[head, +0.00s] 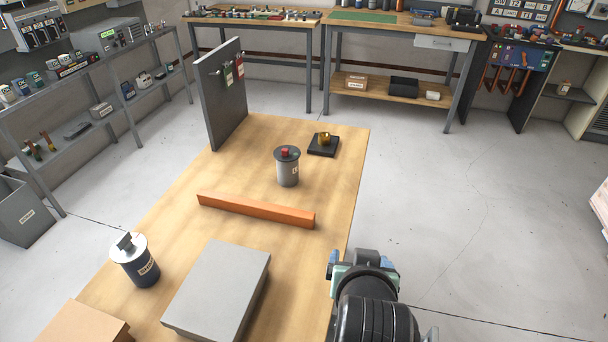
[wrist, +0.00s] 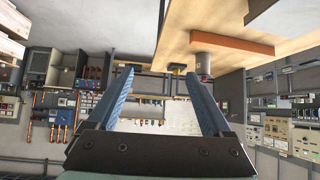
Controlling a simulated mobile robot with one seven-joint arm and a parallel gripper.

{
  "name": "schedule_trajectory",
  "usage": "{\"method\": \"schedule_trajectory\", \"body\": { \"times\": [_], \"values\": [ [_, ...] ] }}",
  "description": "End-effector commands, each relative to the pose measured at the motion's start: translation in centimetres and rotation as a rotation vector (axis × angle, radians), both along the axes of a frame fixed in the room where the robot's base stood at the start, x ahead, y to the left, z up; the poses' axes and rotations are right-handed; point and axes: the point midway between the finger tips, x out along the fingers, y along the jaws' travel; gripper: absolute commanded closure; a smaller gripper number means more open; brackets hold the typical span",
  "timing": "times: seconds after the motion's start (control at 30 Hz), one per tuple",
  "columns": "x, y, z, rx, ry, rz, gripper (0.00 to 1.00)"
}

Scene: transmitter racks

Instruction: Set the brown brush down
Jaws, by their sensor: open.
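My gripper (head: 350,268) is beyond the right edge of the wooden table (head: 180,225), over the floor side. In the wrist view my gripper (wrist: 158,75) has its two blue fingers wide apart with nothing between them. I cannot make out a brown brush for certain in either view. Small brush-like items with coloured handles (head: 47,141) stand on the left shelf, too small to identify.
An orange bar (head: 255,210) lies across the table. Also on it are a grey canister (head: 288,170), a black block with a brass piece (head: 323,146), a dark blue canister (head: 136,262), a grey box (head: 215,285) and an upright panel (head: 220,95).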

Motion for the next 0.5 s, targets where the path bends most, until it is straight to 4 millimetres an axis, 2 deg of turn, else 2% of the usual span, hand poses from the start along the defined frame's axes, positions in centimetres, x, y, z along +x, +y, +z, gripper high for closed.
{"method": "schedule_trajectory", "body": {
  "times": [0.03,0.07,0.1,0.17,0.2,0.27,0.3,0.4,0.5],
  "values": [
    [2.0,0.8,5.3,-0.026,-0.158,0.02,0.16],
    [2.9,1.2,8.2,-0.041,-0.247,0.03,0.16],
    [3.7,1.9,12.2,-0.057,-0.365,0.043,0.16],
    [4.1,3.0,18.3,-0.079,-0.542,0.062,0.16],
    [3.9,3.7,22.3,-0.093,-0.66,0.073,0.16],
    [2.9,5.0,28.1,-0.108,-0.832,0.091,0.16],
    [1.8,5.7,31.7,-0.117,-0.944,0.102,0.16],
    [-1.7,7.3,39.1,-0.13,-1.185,0.122,0.16],
    [-5.1,8.4,43.9,-0.136,-1.363,0.137,0.16]
  ]
}}
